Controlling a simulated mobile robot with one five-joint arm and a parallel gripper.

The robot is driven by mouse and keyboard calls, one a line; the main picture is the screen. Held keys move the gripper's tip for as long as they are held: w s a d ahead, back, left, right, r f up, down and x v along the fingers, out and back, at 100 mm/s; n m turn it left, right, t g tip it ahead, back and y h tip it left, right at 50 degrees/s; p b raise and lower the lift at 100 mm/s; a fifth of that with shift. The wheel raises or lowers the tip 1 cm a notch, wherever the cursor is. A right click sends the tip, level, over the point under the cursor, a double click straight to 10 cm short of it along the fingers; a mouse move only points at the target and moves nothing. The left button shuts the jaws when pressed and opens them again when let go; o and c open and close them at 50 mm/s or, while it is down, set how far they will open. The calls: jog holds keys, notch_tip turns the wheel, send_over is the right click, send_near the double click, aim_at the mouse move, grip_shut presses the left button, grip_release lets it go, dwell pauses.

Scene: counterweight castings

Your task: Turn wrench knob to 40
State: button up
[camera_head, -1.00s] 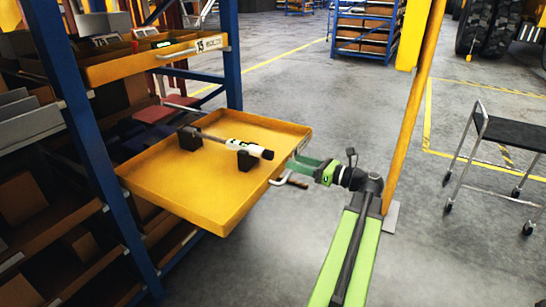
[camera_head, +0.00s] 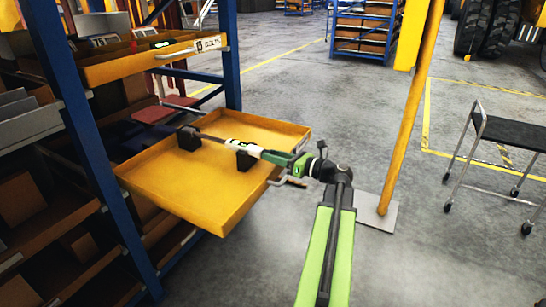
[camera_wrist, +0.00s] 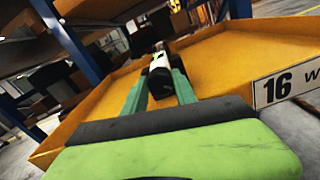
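The wrench (camera_head: 213,138) lies across two black holders (camera_head: 244,160) in the pulled-out yellow drawer (camera_head: 185,190). It has a thin dark shaft, a white section with black marks, and a dark knob end on the right. My gripper (camera_head: 279,157) is at that knob end, in line with the wrench, above the drawer's right edge. In the wrist view, the two green fingers stand apart, one on each side of the dark knob (camera_wrist: 160,84). Whether they touch it is not clear. The white section (camera_wrist: 159,62) shows beyond the knob. The scale is too small to read.
A drawer handle (camera_head: 280,178) sticks out close below my gripper. A label reading 16 (camera_wrist: 288,85) is on the drawer front. Another yellow drawer (camera_head: 140,64) is above, on blue rack posts. A yellow post (camera_head: 405,130) and a black-topped cart (camera_head: 515,132) stand to the right.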

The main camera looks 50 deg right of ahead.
grip_shut()
jog(key=shift+n, duration=0.4)
jog(key=shift+a+n, duration=0.1)
jog(key=shift+n, duration=2.5)
jog(key=o, duration=0.6)
grip_release()
jog(key=shift+o, duration=0.2)
